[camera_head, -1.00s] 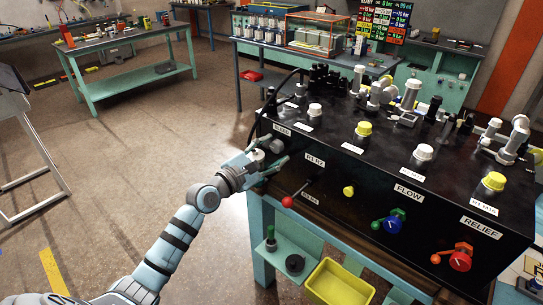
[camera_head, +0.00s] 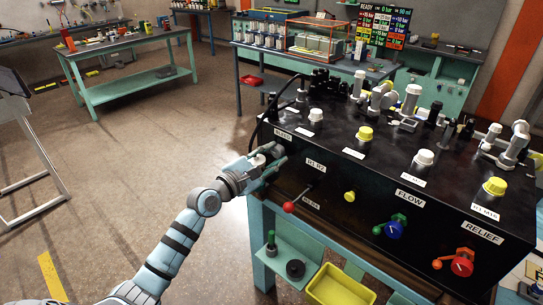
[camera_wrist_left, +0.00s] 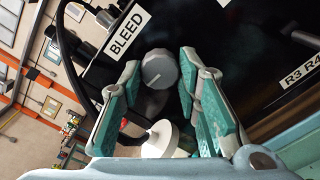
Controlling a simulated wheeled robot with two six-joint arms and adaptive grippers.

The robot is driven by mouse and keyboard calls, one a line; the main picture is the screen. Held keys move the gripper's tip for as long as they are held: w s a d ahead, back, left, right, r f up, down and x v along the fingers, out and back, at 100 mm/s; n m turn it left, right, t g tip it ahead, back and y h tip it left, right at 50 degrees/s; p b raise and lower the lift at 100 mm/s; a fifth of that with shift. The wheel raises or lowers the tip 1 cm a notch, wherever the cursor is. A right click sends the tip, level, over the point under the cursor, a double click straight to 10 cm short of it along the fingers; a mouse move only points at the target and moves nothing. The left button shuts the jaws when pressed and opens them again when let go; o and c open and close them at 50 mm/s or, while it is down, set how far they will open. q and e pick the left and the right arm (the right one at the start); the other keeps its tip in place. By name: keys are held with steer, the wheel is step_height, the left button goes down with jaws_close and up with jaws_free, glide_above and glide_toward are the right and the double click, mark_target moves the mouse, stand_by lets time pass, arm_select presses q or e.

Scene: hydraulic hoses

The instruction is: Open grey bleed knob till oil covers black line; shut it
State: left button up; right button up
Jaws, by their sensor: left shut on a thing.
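The grey bleed knob (camera_wrist_left: 160,69) is on the front of the black console (camera_head: 330,180), beside the BLEED label (camera_wrist_left: 126,36). It has a pale pointer line on its face. My left gripper (camera_head: 276,157) is at the console's left end. In the left wrist view, its two teal fingers (camera_wrist_left: 158,85) are on either side of the knob, shut on it. A round white part (camera_wrist_left: 160,139) shows below the knob, close to the fingers; I cannot tell what it is. I cannot make out the oil or the black line. My right gripper is not in view.
A red-tipped lever (camera_head: 289,207), a blue knob (camera_head: 394,230) and a red knob (camera_head: 462,262) stick out of the console front to the right. A yellow tray (camera_head: 340,287) sits below. A dark cable (camera_wrist_left: 72,55) hangs near the left finger. Open floor is at left.

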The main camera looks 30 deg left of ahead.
arm_select(q)
steer(key=m+b, duration=0.1)
steer(key=m, duration=0.4)
steer(key=shift+m, duration=0.3)
steer(key=m+b, duration=0.1)
steer(key=m, duration=0.4)
steer(key=shift+m, duration=0.3)
steer(key=o, duration=1.1)
steer(key=shift+o, duration=0.2)
steer(key=v, duration=0.7)
steer(key=shift+s, duration=0.3)
